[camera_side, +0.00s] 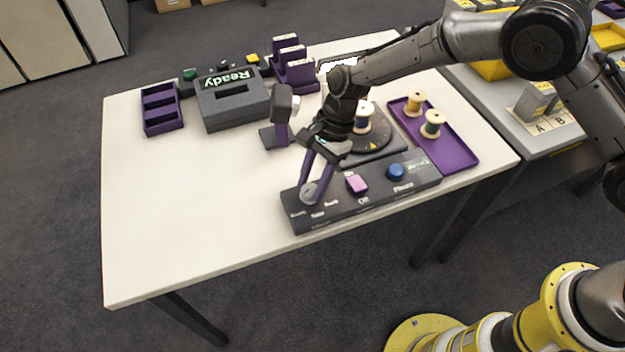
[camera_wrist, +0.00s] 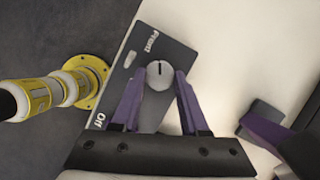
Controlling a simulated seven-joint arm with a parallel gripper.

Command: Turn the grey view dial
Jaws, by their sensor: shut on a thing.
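The grey view dial (camera_side: 309,192) is a round knob at the left end of a dark control panel (camera_side: 345,205) near the table's front edge. In the wrist view the dial (camera_wrist: 160,75) shows a short dark mark on its top face. My gripper (camera_side: 316,186) comes down onto the dial from above, and its purple fingers (camera_wrist: 155,90) stand on either side of it. The fingers are shut on the dial.
On the panel are a pink switch (camera_side: 356,184) marked Off and a blue button (camera_side: 396,172). Behind stands a turntable with a spool (camera_side: 363,118). A purple tray (camera_side: 458,153) holds two spools at right. A grey Ready box (camera_side: 233,103) stands at left. The table's front left is clear.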

